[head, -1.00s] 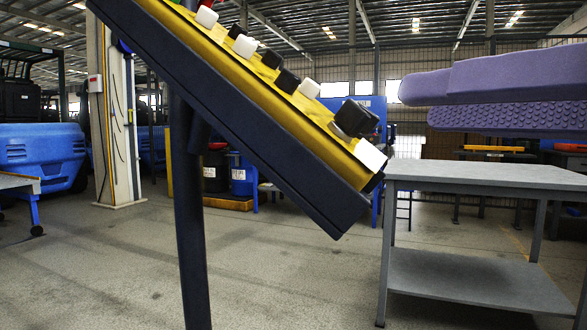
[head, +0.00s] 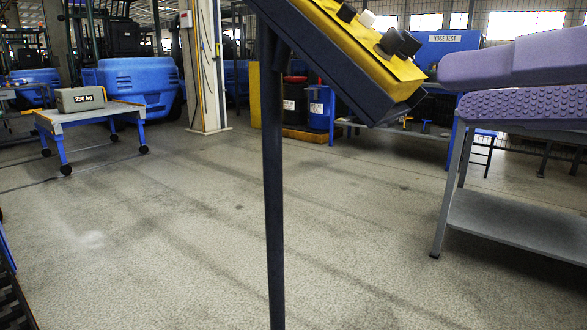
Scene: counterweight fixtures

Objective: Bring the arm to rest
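No arm on a counterweight fixture is clearly in view. A grey block marked 250 kg (head: 80,99) lies on a low blue-legged cart (head: 105,114) at the left. A tilted dark blue console with a yellow face (head: 350,40) and black and white knobs stands on a dark post (head: 272,200). Its upper end is out of frame. My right gripper (head: 448,88) reaches in from the right edge. Its purple fingers look apart, the lower one's bumpy pad shows, and nothing is seen between them. My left gripper is out of view.
A grey two-level table (head: 510,220) stands at the right, partly behind my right gripper. A blue bench marked HOSE TEST (head: 445,45), drums (head: 295,100) and a blue vehicle (head: 140,85) are at the back. A dark object (head: 12,300) shows at lower left.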

